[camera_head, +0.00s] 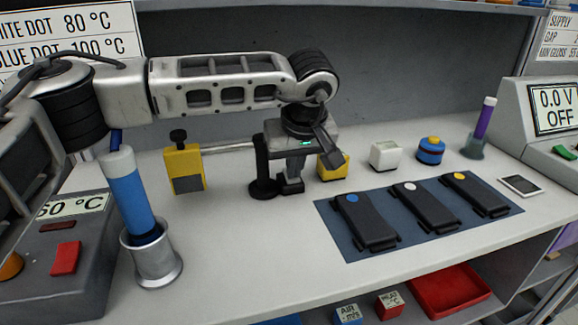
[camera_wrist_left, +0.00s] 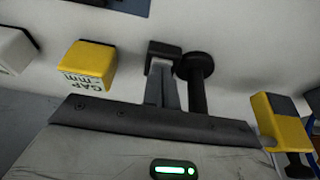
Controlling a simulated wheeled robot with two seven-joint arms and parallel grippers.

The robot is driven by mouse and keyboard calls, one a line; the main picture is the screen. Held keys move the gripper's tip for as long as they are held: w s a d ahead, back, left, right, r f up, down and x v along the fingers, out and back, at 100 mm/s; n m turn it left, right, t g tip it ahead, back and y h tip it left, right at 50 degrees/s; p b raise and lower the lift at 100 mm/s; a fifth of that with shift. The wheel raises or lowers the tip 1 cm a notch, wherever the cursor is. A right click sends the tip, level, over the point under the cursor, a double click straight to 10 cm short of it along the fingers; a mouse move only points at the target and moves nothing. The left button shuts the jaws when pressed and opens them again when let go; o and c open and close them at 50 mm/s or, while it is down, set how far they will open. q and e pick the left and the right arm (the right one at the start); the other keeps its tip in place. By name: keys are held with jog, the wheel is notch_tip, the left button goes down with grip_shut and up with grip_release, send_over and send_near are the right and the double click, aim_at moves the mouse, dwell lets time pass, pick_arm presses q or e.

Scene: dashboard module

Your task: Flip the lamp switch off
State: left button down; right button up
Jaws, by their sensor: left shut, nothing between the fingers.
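I cannot make out a part that is clearly the lamp switch in either view. My left gripper (camera_head: 291,187) points down over the middle of the bench, its fingers shut and empty. Its fingertips also show in the left wrist view (camera_wrist_left: 163,50). A black post with a round disc (camera_head: 263,188) stands close beside the fingers, on their left in the head view. The post also shows right of the fingers in the wrist view (camera_wrist_left: 196,85). I cannot tell whether they touch. My right gripper is in neither view.
A yellow block with a black knob (camera_head: 184,167) stands left of the gripper. A small yellow block (camera_head: 333,167), a white block (camera_head: 385,155) and a blue-yellow button (camera_head: 430,150) are to its right. A blue mat (camera_head: 345,235) holds three black devices. A blue cylinder (camera_head: 130,195) stands in a metal cup (camera_head: 150,262).

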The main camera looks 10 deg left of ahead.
pick_arm(q)
jog(key=shift+w+a+r+p, duration=0.2)
jog(key=shift+w+a+p, duration=0.2)
jog(key=shift+w, duration=0.25)
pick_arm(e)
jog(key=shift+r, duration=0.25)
pick_arm(q)
jog(key=p+v, duration=0.2)
jog(key=v, duration=0.1)
jog(key=p+v, duration=0.1)
jog(key=v, duration=0.1)
jog(key=shift+w+a+r+p, duration=0.2)
jog(key=shift+w+r+p, duration=0.1)
jog(key=shift+w+p, duration=0.05)
jog(key=s+d+r+b, duration=0.1)
jog(key=s+d+r, duration=0.1)
jog(key=s+r, duration=0.2)
jog(key=shift+b+v, duration=0.3)
jog(key=shift+v, duration=1.3)
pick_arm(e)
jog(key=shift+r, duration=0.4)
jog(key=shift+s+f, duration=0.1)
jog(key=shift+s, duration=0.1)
